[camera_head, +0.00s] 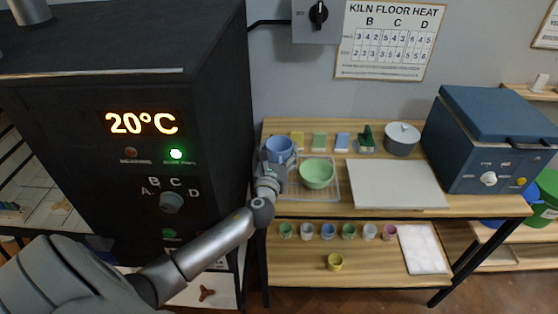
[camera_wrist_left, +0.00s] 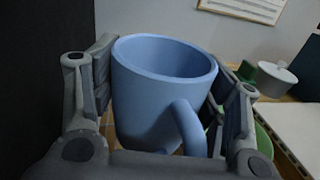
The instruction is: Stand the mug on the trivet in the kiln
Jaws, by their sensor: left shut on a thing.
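The blue mug (camera_head: 279,150) is at the back left of the wooden table in the head view. My left gripper (camera_head: 268,168) is shut on it. In the left wrist view the mug (camera_wrist_left: 160,95) sits between the two fingers, opening up, its handle towards the camera. I cannot tell whether its base is clear of the wire rack (camera_head: 327,197). The large black kiln (camera_head: 95,160) stands at left, with a lit 20°C display and a green lamp. A brown three-armed trivet (camera_head: 205,294) lies on a pale surface low beside it. My right gripper is out of view.
A green bowl (camera_head: 317,172) stands on the rack close right of the mug. A pale board (camera_head: 397,184), a grey lidded pot (camera_head: 402,139) and a blue chest (camera_head: 490,150) are further right.

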